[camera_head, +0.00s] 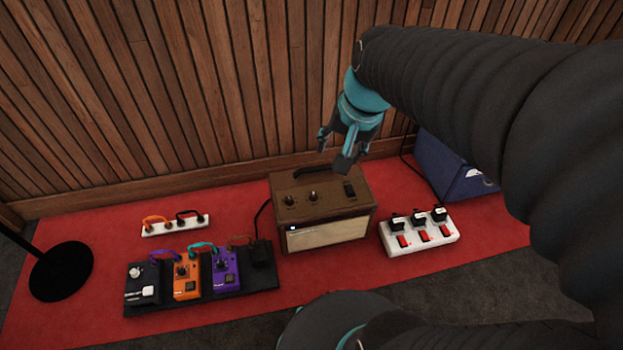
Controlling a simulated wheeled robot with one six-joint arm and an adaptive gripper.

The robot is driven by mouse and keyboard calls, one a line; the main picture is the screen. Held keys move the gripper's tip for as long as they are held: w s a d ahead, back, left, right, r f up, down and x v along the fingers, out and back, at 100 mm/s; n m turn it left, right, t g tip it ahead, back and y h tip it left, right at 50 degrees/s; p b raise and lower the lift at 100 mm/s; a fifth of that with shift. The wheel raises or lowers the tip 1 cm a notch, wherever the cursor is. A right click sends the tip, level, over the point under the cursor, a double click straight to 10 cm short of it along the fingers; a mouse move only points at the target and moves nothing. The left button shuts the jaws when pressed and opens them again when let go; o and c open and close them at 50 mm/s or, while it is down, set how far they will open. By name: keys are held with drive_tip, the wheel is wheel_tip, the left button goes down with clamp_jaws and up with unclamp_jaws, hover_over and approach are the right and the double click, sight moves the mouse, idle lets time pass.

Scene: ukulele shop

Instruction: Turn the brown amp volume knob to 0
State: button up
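The brown amp (320,208) stands on the red carpet in the middle of the view. Its top panel carries two dark knobs, a left one (290,200) and a right one (313,196), a dark switch-like piece (349,188) at the right and a black handle (313,171) at the back. Knob labels and settings are too small to read. A small bluish light shows on its front. My gripper (334,160) hangs above the back right of the amp, fingers pointing down and spread apart, with nothing between them. It appears clear of the knobs.
A pedalboard (204,303) with orange and purple pedals lies front left. A white strip with black plugs and red switches (418,236) sits right, near a blue wedge-shaped case (452,170). Another white strip (175,226) lies left. A slatted wood wall (200,90) closes the back.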

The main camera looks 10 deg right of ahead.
drive_tip(key=w+d+f+m+g+y+b, duration=0.1)
drive_tip(key=w+d+f+m+g+b, duration=0.15)
drive_tip(key=w+f+m, duration=0.65)
drive_tip(key=m+y+b, duration=0.2)
drive_tip(key=m+b, duration=0.1)
drive_tip(key=m, duration=0.2)
approach(314, 194)
drive_tip(key=shift+g, duration=0.25)
drive_tip(key=b+x, duration=0.1)
drive_tip(key=x, duration=0.8)
drive_tip(key=shift+w+b, duration=0.2)
drive_tip(key=shift+b, duration=0.2)
clamp_jaws()
